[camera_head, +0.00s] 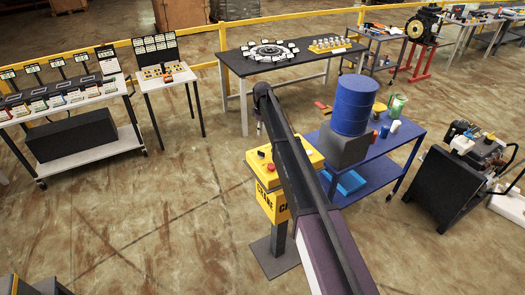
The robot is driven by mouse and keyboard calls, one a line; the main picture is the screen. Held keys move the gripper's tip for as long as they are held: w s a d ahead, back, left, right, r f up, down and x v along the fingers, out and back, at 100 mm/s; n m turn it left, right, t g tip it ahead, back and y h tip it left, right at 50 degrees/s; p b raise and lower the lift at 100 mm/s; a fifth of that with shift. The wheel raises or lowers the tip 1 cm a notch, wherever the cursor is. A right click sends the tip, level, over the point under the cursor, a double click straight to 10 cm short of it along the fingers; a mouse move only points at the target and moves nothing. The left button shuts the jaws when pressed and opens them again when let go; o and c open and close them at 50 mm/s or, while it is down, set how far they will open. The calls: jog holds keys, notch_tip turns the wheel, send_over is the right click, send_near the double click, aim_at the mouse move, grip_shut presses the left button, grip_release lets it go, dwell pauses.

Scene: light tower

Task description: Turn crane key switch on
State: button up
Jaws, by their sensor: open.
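A yellow crane control box (265,197) stands on a dark pedestal (277,240) in the middle of the head view, with "CRANE" lettered on its front. I cannot make out the key switch. My gripper (259,128) hangs from the far end of my arm, above and beyond the box in the picture. It is open, looks empty and appears apart from the box.
A blue cart (400,140) with a blue drum (354,104) stands just right of the box. A black wheeled machine (445,185) is farther right. A dark-topped table (290,55) and a white stand (165,85) stand behind.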

aim_at(263, 153)
jog(key=shift+f, duration=0.15)
notch_tip(263, 153, down, 14)
jog(key=b, duration=1.4)
jog(key=shift+r, duration=0.2)
dwell(0.5)
grip_shut()
